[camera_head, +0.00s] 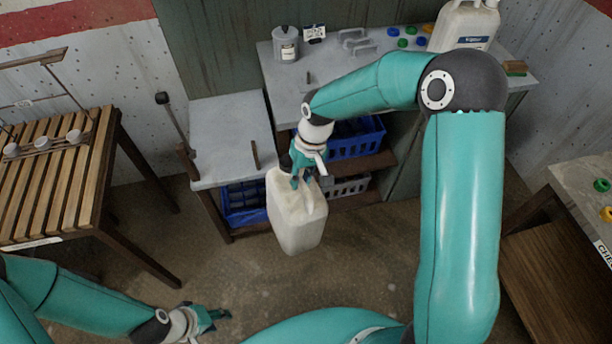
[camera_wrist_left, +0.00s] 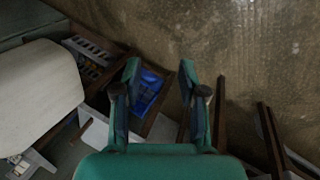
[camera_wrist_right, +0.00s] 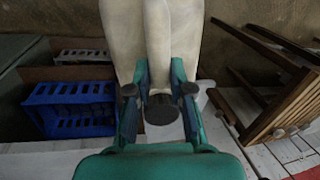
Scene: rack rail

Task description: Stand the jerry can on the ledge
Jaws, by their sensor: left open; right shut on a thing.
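The white jerry can (camera_head: 298,225) hangs upright, slightly tilted, in front of the low grey ledge (camera_head: 228,135). My right gripper (camera_head: 306,182) is shut on its top handle. In the right wrist view the handle (camera_wrist_right: 158,35) runs between the fingers (camera_wrist_right: 160,88), with the dark cap (camera_wrist_right: 160,110) just by them. The can also shows as a pale shape in the left wrist view (camera_wrist_left: 35,80). My left gripper (camera_head: 222,318) is open and empty, low over the floor at the bottom left; its spread fingers show in the left wrist view (camera_wrist_left: 162,85).
Upright posts (camera_head: 255,155) stand on the ledge's sides; its middle is clear. Blue crates (camera_head: 245,203) sit beneath. A higher bench (camera_head: 310,75) holds a grey canister (camera_head: 286,44) and a second, labelled can (camera_head: 466,27). A slatted table (camera_head: 50,185) stands left.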

